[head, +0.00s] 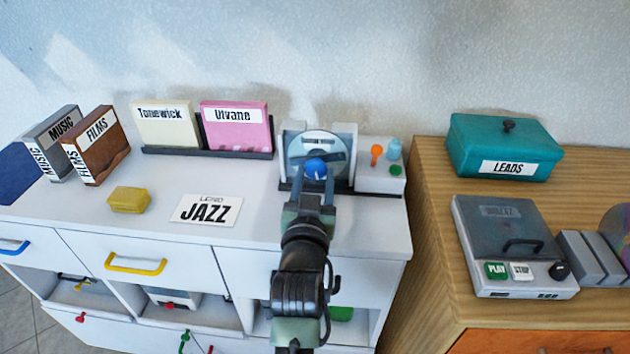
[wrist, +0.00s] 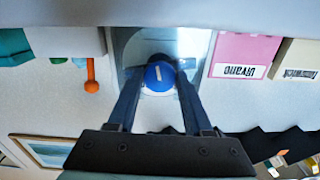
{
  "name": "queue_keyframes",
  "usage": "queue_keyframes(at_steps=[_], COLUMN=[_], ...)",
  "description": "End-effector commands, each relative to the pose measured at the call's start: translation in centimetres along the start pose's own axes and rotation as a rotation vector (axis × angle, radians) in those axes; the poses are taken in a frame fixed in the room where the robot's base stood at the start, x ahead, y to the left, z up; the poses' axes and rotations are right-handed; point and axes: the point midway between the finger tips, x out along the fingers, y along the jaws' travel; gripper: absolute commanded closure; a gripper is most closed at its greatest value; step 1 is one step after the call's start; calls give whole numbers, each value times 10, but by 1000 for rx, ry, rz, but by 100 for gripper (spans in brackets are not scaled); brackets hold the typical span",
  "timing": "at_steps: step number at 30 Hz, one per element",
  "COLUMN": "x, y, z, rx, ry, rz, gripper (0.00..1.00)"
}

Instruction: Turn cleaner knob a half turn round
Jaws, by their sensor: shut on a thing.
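The cleaner (head: 340,143) is an upright grey unit with a clear disc-shaped front, standing at the back right of the white cabinet top. Its blue knob (head: 316,167) sits at the front of the disc and carries a white line. My gripper (head: 317,182) reaches it from the front, with its two fingers on either side of the knob. In the wrist view the knob (wrist: 159,77) lies between the fingertips, and its white line runs nearly up and down in that picture. The gripper is shut on the knob. Part of the cleaner's lower front is hidden behind the fingers.
Right of the cleaner is a small white box (head: 378,181) with an orange lever (head: 376,153) close by. Cream (head: 163,125) and pink (head: 237,127) sleeves stand in a dark rack to the left. The JAZZ card (head: 206,211) and yellow block (head: 129,200) lie in front.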

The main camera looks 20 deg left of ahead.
Motion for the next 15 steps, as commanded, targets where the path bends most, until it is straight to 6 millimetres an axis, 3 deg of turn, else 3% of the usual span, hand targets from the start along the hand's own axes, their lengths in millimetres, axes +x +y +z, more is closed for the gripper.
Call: queue_keyframes(at_steps=[15], x=[0], y=[-1], z=[2], rx=[209], ry=[-3], rz=[0], gripper=[100])
